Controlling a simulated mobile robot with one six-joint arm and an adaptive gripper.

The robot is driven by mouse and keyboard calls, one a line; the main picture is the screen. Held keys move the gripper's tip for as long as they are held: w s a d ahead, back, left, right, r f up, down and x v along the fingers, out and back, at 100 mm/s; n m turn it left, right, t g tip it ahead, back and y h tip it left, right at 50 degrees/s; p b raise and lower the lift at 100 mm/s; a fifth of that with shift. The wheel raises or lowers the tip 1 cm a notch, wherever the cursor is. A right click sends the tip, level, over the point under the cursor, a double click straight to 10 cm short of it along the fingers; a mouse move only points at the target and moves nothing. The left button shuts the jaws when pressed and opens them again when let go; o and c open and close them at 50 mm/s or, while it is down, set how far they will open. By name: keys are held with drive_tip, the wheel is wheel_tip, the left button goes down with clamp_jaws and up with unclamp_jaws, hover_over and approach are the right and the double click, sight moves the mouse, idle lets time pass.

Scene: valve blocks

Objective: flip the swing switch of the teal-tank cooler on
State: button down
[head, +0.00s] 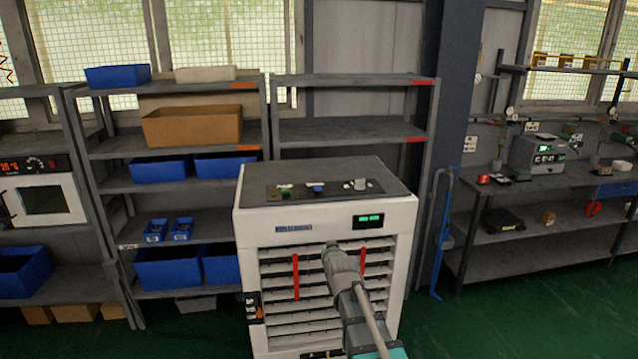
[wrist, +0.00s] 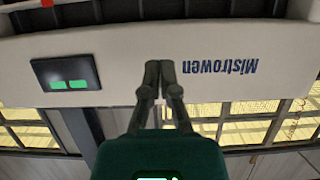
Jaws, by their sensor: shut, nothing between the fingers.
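The cooler (head: 225,222) is a white cabinet with a grey top, front louvres and two upright red strips. A black control strip (head: 253,307) sits low on the left front. No teal tank shows clearly. My gripper (wrist: 159,68) is shut and empty, in front of the upper front face, between the Mistrowen label (wrist: 217,66) and the green-lit display (wrist: 66,73). That view is upside down. In the head view my wrist hides the fingertips.
Shelves with blue bins (head: 160,168) and a brown box (head: 193,126) stand behind on the left. Another rack stands right behind the cooler.

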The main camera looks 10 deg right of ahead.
sight(320, 195)
drive_tip(key=w+r+t+p, duration=0.1)
drive_tip(key=r, duration=0.2)
drive_tip(key=w+r+t+p, duration=0.1)
drive_tip(key=w+r+t, duration=0.1)
drive_tip(key=r, duration=0.2)
drive_tip(key=w+r+t, duration=0.2)
drive_tip(key=r, duration=0.2)
drive_tip(key=shift+p, duration=0.4)
drive_tip(key=shift+w+r+t, duration=0.15)
drive_tip(key=shift+r+t, duration=0.15)
drive_tip(key=shift+r, duration=0.5)
drive_tip(key=shift+w+r+p, duration=0.25)
drive_tip(key=shift+w, duration=1.4)
drive_tip(key=shift+w+r+p, duration=0.2)
drive_tip(key=shift+w+p, duration=0.1)
drive_tip(key=shift+w, duration=1.35)
drive_tip(key=shift+w+r+p, duration=0.25)
drive_tip(key=shift+w, duration=1.4)
drive_tip(key=shift+d, duration=0.1)
